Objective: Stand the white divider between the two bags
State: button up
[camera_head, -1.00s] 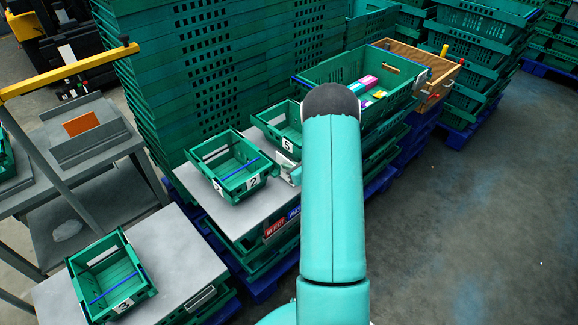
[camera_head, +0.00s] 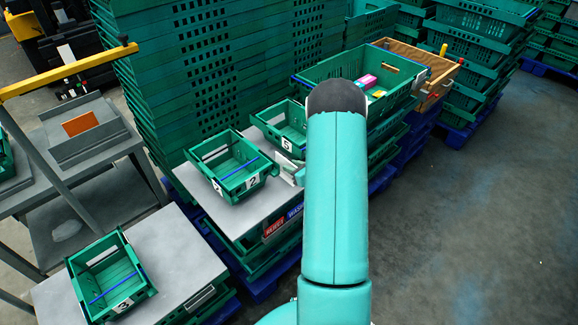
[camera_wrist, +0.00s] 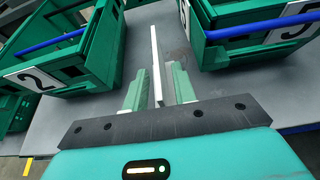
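The white divider (camera_wrist: 157,64) shows as a thin upright strip, nearly edge-on, in the wrist view. My gripper (camera_wrist: 160,75) has one green finger on each side of it, with narrow gaps that look clear. In the head view the gripper area (camera_head: 290,172) is small and partly hidden by my arm, beside the crate marked 2. I cannot make out the two bags clearly; a faint clear patch lies just right of the divider in the wrist view.
Crate 2 (camera_head: 250,188) stands left of my gripper and crate 5 (camera_head: 273,131) behind it, both on a grey table (camera_head: 212,222). Another crate (camera_head: 86,264) stands at the lower left. A larger crate (camera_head: 330,71) holds colourful packs. Open floor lies right.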

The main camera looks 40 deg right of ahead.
jog(key=v, duration=1)
jog(key=w+a+r+n+g+y, duration=0.1)
jog(key=a+r+n+g+y, duration=0.15)
jog(key=a+r+n, duration=0.5)
jog(key=w+a+r+n+g+y, duration=0.1)
jog(key=a+r+n+g+y, duration=0.2)
jog(key=a, duration=0.7)
jog(key=a+r+n+g+y, duration=0.1)
jog(key=a+r+n+y, duration=0.1)
jog(key=a+r+n, duration=0.6)
jog(key=s+a+r+n+g+h, duration=0.1)
jog(key=s+a+r+n+h, duration=0.2)
jog(key=s+a+n, duration=0.3)
jog(key=s+a+r+n+g+h, duration=0.1)
jog(key=s+a+r+n+h, duration=0.3)
jog(key=s+a+r+n, duration=0.2)
jog(key=s+n, duration=0.2)
jog(key=n, duration=0.2)
jog(key=shift+s+r, duration=0.3)
jog(key=shift+r, duration=0.05)
jog(key=shift+o, duration=0.4)
jog(key=shift+s+d+r+n+t+h, duration=0.25)
jog(key=shift+s+r+n+h, duration=0.1)
jog(key=shift+r+n+h, duration=0.15)
jog(key=shift+w+f, duration=0.1)
